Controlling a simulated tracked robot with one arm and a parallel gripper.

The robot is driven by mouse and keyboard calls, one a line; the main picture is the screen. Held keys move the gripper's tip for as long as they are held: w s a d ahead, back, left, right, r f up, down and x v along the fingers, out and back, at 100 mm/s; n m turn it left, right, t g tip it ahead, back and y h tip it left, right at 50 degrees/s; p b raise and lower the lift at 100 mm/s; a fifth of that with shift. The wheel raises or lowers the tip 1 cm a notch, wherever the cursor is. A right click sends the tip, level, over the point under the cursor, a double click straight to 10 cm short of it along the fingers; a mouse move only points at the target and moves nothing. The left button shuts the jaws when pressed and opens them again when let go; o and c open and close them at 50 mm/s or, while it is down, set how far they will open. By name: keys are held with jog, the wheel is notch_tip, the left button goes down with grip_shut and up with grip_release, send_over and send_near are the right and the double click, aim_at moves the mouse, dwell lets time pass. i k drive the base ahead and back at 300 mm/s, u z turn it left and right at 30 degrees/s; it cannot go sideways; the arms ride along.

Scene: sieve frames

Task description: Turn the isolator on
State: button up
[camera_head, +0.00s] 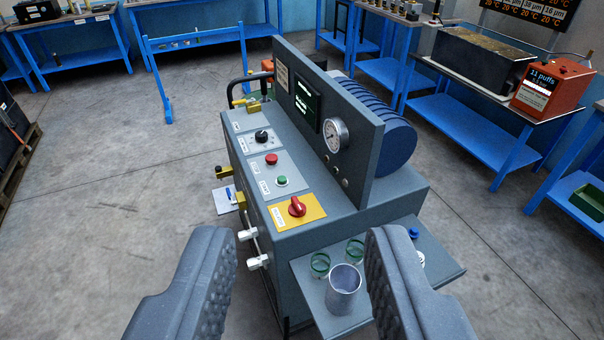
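The isolator (297,207) is a red rotary knob on a yellow plate (280,214), at the near end of the grey machine's (400,190) sloping control panel. Its on or off marking is too small to read. My gripper (305,270) is open and empty, its two dark padded fingers wide apart at the bottom of the view. The knob shows beyond the fingers, between them in the picture, and nothing touches it.
On the panel are a green button (282,181), a red button (271,159) and a black dial (262,136). A pressure gauge (335,135) stands on the upright panel. A side shelf holds a metal cup (343,290) and green-rimmed glasses (320,265). White-handled valves (258,262) stick out at left. Open floor (130,190) lies left.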

aim_at(296, 209)
jog(key=z, duration=0.15)
jog(key=i, duration=1.25)
jog(key=z, duration=0.2)
